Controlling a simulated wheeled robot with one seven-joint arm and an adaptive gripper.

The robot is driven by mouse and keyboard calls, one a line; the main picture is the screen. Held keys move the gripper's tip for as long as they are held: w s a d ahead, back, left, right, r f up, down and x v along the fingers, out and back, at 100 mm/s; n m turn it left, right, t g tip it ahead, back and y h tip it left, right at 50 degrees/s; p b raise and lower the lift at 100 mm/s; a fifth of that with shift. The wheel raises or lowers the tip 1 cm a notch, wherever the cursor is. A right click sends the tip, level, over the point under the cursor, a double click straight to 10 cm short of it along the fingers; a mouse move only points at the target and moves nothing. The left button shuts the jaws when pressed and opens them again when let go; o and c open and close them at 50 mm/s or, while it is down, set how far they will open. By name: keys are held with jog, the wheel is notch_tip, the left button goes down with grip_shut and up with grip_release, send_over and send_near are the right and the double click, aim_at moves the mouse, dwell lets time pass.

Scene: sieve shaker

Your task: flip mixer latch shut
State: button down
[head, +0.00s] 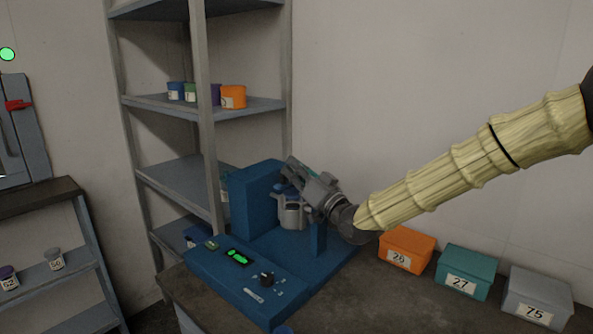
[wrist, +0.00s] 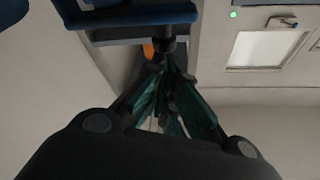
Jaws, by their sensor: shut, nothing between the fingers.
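The blue mixer (head: 258,248) stands on the bench in the head view, with an upright back block, a control panel with a green display, and a grey metal cup (head: 292,214) in its middle. My gripper (head: 292,172) is at the top of the mixer, above and beside the cup, reaching in from the right. In the wrist view my gripper (wrist: 160,72) shows its fingers drawn together at the tips, with nothing held. A dark knob-like part (wrist: 168,42) under a blue piece is close to the fingertips; I cannot tell whether they touch. The latch is not clearly distinguishable.
An orange bin (head: 406,252), a teal bin (head: 465,272) and a grey bin (head: 538,298) line the bench to the right. A metal shelf (head: 175,104) with small containers stands behind.

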jog(key=shift+s+a+f, duration=0.15)
jog(key=shift+f, duration=0.15)
dwell(0.4)
jog(key=shift+r, duration=0.1)
notch_tip(320, 180, up, 5)
jog(key=p, duration=0.2)
jog(key=w+f+b+v, duration=0.1)
jog(key=v, duration=0.9)
jog(key=shift+d, duration=0.5)
